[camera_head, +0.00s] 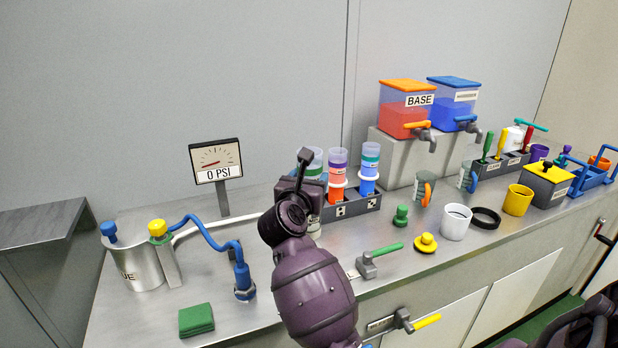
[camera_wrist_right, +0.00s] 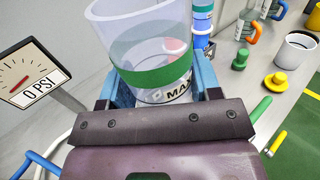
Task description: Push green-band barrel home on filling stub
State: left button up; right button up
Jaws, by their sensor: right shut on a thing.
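The green-band barrel (camera_head: 314,160) is a clear tube with a green band, upright behind my right wrist in the head view. In the head view my arm hides most of the grip. The filling stub cannot be made out for certain; the barrel's lower end is largely hidden. My left gripper is not in view.
A dark rack (camera_head: 357,206) with red and blue barrels stands just right of my gripper. A gauge (camera_head: 217,162) reads 0 PSI. A blue hose (camera_head: 207,236), a steel pot (camera_head: 135,268) and a green block (camera_head: 196,319) are at left. Green-handled (camera_head: 378,254) and yellow-handled (camera_head: 410,322) valves are nearby.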

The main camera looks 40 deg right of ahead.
notch_tip(320, 180, down, 2)
jog(key=shift+f+b, duration=0.25)
jog(key=shift+b, duration=0.25)
jog(key=shift+f+b, duration=0.45)
jog(key=shift+f, duration=0.4)
jog(key=shift+f+b, duration=0.6)
jog(key=shift+f, duration=0.8)
jog(key=o, duration=1.1)
